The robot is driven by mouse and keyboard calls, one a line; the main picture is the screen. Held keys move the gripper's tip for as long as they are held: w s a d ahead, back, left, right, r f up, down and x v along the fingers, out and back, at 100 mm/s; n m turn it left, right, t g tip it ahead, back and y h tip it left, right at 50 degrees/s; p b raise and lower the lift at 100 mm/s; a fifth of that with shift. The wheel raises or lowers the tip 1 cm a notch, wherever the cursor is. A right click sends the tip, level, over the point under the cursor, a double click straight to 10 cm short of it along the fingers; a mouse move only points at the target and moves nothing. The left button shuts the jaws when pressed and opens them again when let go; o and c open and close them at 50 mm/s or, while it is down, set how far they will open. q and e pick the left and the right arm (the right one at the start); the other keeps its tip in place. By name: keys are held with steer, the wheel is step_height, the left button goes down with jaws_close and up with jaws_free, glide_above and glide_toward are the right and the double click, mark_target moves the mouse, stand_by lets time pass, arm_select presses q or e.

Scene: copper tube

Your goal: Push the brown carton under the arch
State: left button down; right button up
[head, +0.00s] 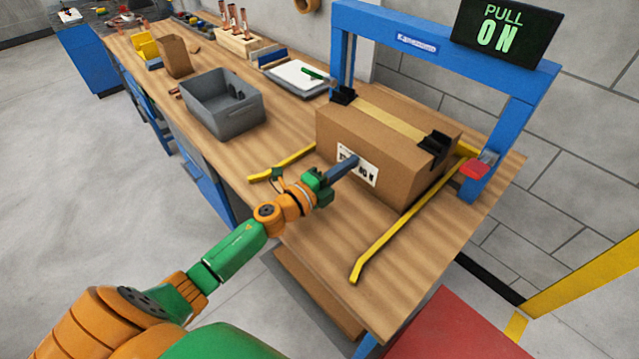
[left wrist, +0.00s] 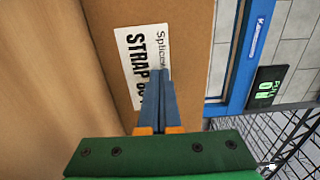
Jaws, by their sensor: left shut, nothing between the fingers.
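The brown carton (head: 365,138), with a tan tape strip on top and a white label on its near face, sits on the wooden bench just in front of the blue arch (head: 440,38). In the left wrist view the carton (left wrist: 185,25) shows its label close up, with the arch (left wrist: 237,60) to the right. My left gripper (head: 354,162) is shut and empty, its fingertips at the label on the near face. Whether they touch it is hard to tell. In the left wrist view the gripper (left wrist: 157,75) overlaps the label. My right gripper is not in view.
Yellow guide rails (head: 385,243) flank the carton, the other (head: 280,165) lying to its left. Black clips sit at the carton's top edges. A grey bin (head: 222,105), a tray (head: 297,78) and a small box stand farther left. A sign (head: 505,30) reads "PULL ON".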

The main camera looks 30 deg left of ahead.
mark_target(363, 155)
arm_select(q)
steer(key=shift+w, duration=0.2)
stand_by(0.5)
steer(key=shift+b+x, duration=0.85)
steer(key=shift+x, duration=1.6)
steer(key=shift+b+x, duration=0.65)
steer(key=shift+x, duration=0.55)
steer(key=shift+s+a+p, duration=0.1)
steer(key=shift+s+p, duration=0.3)
steer(key=shift+p, duration=0.1)
steer(key=p+v, duration=0.1)
steer(key=v, duration=0.4)
steer(key=shift+p, duration=0.3)
steer(key=shift+s+f, duration=0.1)
